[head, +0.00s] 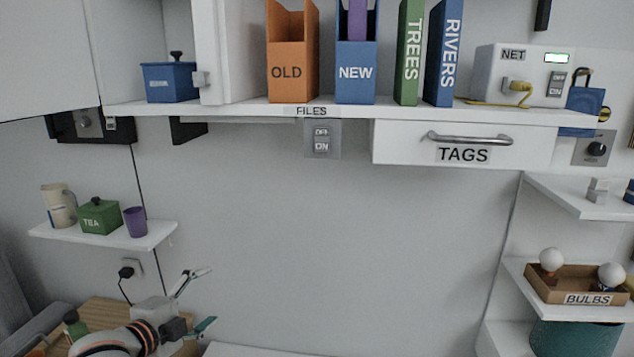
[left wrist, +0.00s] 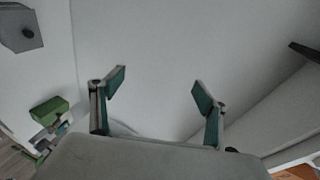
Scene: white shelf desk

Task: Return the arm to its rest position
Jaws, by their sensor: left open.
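My left gripper (head: 205,298) shows at the lower left of the head view, above a wooden surface. Its two fingers are spread apart with nothing between them. In the left wrist view the left gripper (left wrist: 158,85) is also open and empty, facing a plain pale wall. My right gripper is in neither view.
A small shelf (head: 148,238) with a jug, a green TEA box (head: 100,217) and a purple cup (head: 135,222) is above the left gripper. The long upper shelf (head: 230,108) holds file boxes and books. A BULBS tray (head: 590,298) is at right. The middle wall is clear.

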